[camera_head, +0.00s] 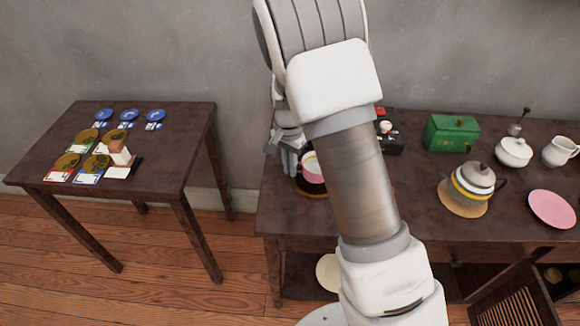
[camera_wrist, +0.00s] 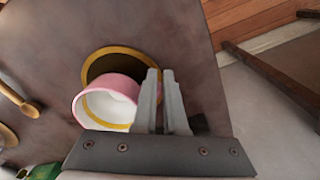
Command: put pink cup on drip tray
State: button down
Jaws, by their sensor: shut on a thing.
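The pink cup (camera_head: 314,178) has a white inside and a yellow band inside. In the wrist view the cup (camera_wrist: 104,106) lies just left of my gripper's fingers, its mouth towards the camera. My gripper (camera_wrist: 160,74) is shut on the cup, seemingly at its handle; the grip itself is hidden. In the head view my gripper (camera_head: 290,160) is at the cup's left side. The drip tray, a dark round dish with a gold rim (camera_wrist: 124,65), is partly covered by the cup; it also shows in the head view (camera_head: 302,188). I cannot tell whether the cup touches it.
A teapot (camera_head: 474,180), a green box (camera_head: 452,134), a white lidded bowl (camera_head: 513,153), a white jug (camera_head: 560,152) and a pink plate (camera_head: 552,209) stand to the right. Wooden spoons (camera_wrist: 22,102) lie nearby. A separate table (camera_head: 165,170) at left holds cards. My arm hides the middle.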

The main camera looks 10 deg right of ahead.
jog(key=shift+f, duration=0.15)
jog(key=c, duration=1.4)
grip_release()
jog(key=o, duration=0.4)
notch_tip(320, 180, up, 12)
jog(key=p, duration=0.3)
jog(key=s+d+r+n+t+y, duration=0.1)
jog(key=s+d+r+n+t, duration=0.2)
jog(key=s+r, duration=0.9)
jog(key=s+d+r+n+t, duration=0.1)
jog(key=s, duration=0.3)
jog(key=s+d+r+n, duration=0.1)
jog(key=s+r+n, duration=0.1)
jog(key=s, duration=0.3)
jog(key=s+d+r+n+t, duration=0.1)
jog(key=s+n, duration=0.1)
jog(key=s, duration=0.3)
jog(key=shift+r+t+h, duration=0.15)
jog(key=shift+t+h, duration=0.15)
jog(key=shift+h, duration=0.1)
